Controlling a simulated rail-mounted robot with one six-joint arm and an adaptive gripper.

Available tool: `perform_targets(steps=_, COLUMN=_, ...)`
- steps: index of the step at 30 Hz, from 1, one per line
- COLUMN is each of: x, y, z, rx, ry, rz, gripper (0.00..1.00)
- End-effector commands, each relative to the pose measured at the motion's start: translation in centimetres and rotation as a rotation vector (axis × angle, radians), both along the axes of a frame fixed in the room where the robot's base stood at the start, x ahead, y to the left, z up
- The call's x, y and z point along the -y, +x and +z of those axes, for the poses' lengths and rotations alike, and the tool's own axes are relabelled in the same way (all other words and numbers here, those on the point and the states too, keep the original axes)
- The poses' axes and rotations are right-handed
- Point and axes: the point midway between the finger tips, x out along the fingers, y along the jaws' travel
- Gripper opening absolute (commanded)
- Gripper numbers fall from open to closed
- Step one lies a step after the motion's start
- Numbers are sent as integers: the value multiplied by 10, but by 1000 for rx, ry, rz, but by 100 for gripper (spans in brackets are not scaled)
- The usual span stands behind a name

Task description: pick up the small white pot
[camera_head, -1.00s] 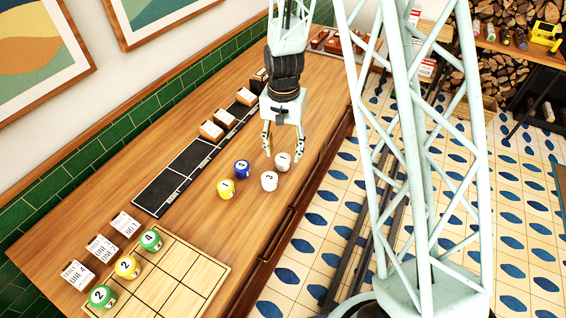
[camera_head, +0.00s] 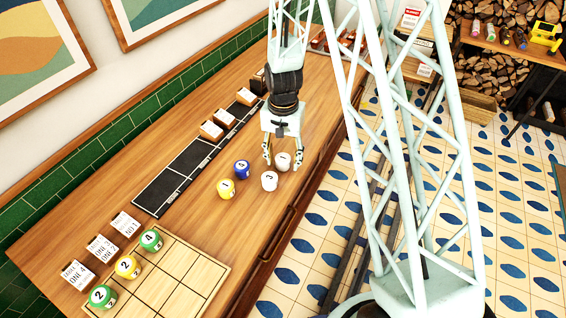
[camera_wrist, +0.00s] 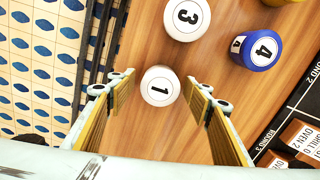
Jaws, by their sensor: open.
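Two white pots stand on the wooden counter. One is marked 1 (camera_head: 283,161) and the other is marked 3 (camera_head: 269,181); they look alike in size. My gripper (camera_head: 282,159) is open and points down over the pot marked 1, its two fingers to either side. In the wrist view, the pot marked 1 (camera_wrist: 160,86) sits in the gap between the fingertips of my gripper (camera_wrist: 148,90), with nothing gripped. The pot marked 3 (camera_wrist: 187,18) stands just beyond it. I cannot tell whether the fingers reach down around the pot.
A blue pot (camera_head: 242,169) and a yellow pot (camera_head: 226,189) stand close to the left. A black marked strip (camera_head: 172,182) lies behind them. A wooden grid board (camera_head: 190,285) with several green and yellow pots is at the front left. The counter's edge is close on the right.

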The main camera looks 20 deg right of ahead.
Motion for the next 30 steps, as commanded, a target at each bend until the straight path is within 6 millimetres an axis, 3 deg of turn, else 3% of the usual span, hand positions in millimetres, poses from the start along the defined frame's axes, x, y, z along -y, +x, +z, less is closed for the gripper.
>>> perform_targets(steps=9, x=0, y=0, z=0, rx=0, ry=0, rz=0, gripper=47)
perform_targets(steps=19, x=0, y=0, z=0, rx=0, ry=0, rz=0, gripper=18)
perform_targets(steps=30, x=0, y=0, z=2, rx=0, ry=0, rz=0, gripper=18)
